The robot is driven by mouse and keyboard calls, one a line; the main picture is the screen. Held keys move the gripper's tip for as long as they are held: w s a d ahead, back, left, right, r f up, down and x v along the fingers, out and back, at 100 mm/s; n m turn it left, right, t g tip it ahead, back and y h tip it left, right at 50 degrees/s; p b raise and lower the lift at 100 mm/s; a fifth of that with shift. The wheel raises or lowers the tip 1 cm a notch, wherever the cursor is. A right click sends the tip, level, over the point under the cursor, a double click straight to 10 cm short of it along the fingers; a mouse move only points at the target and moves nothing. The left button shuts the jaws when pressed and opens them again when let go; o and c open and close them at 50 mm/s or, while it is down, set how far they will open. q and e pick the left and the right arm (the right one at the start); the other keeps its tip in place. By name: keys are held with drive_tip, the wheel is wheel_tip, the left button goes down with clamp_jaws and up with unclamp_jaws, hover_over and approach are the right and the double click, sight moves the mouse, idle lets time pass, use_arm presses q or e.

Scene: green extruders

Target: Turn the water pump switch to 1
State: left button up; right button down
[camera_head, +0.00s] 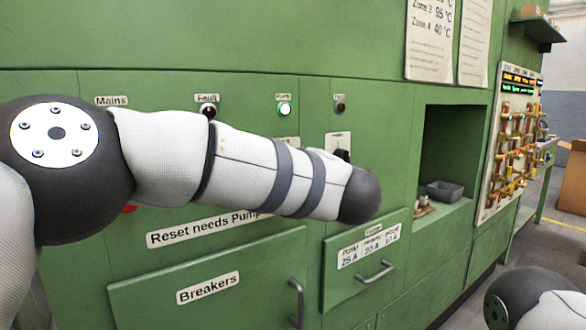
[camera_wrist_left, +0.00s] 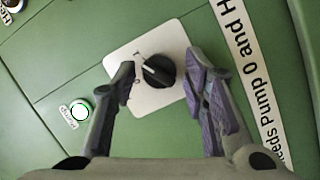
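The water pump switch (camera_wrist_left: 160,70) is a black round knob with a white pointer line on a white plate (camera_wrist_left: 165,40), seen in the left wrist view. Its pointer slants to the upper left; I cannot clearly read which mark it meets. My left gripper (camera_wrist_left: 160,78) is open, one purple-padded finger on each side of the knob. I cannot tell whether the fingers touch it. In the head view my left arm hides this gripper and most of the switch; only a strip of its plate (camera_head: 288,141) shows. The pump lamp (camera_head: 284,110) above is lit green. My right gripper is out of view.
Another black switch (camera_head: 343,155) on a white plate sits to the right. The fault lamp (camera_head: 208,110) is dark red. Below are the "Reset needs Pump" label (camera_head: 185,233), a breakers door (camera_head: 215,290) and a drawer handle (camera_head: 374,273). An alcove holds a grey bin (camera_head: 447,191).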

use_arm(q)
drive_tip(key=v, duration=1.2)
